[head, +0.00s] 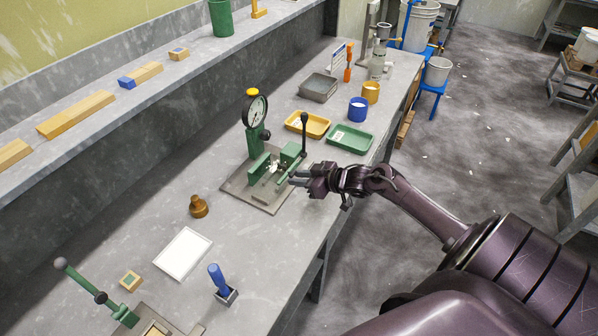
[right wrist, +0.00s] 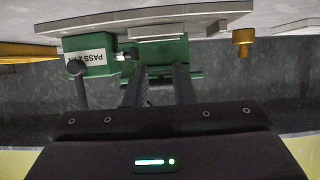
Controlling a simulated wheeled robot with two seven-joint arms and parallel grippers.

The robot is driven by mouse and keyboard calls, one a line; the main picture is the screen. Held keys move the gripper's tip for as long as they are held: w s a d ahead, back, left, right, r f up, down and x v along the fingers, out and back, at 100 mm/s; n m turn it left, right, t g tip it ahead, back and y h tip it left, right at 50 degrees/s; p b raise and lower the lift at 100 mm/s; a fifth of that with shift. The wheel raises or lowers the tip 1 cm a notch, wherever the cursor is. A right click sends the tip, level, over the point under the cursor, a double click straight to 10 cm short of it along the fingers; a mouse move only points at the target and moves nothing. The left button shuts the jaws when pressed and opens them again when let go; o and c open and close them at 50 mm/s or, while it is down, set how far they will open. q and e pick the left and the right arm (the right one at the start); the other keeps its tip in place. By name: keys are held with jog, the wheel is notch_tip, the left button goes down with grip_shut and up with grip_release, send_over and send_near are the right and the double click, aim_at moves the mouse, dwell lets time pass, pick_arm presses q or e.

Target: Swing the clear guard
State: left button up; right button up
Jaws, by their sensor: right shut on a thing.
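The green press fixture (head: 258,172) stands on a grey plate on the bench, with a dial gauge (head: 256,110) and a black-knobbed lever (head: 304,135). My right gripper (head: 296,179) reaches in from the right to the fixture's near right side. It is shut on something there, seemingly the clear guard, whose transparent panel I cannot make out. In the right wrist view, the two dark fingers (right wrist: 158,88) stand apart in front of the green fixture (right wrist: 163,55), which bears a label. My left gripper is out of view.
A yellow tray (head: 308,124), a green tray (head: 349,138) and a grey tray (head: 318,88) lie beyond the press. A brass piece (head: 198,206), white panel (head: 183,254) and blue-handled tool (head: 221,283) lie nearer. Bench surface between them is clear.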

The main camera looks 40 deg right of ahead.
jog(key=shift+r, duration=0.1)
grip_shut()
jog(key=shift+f+b, duration=0.4)
jog(key=shift+f, duration=0.2)
jog(key=shift+o, duration=1.6)
grip_release()
jog(key=shift+s+d, duration=0.15)
jog(key=shift+s, duration=0.2)
jog(key=v, duration=0.7)
jog(key=shift+r+b, duration=0.2)
jog(key=shift+b, duration=0.1)
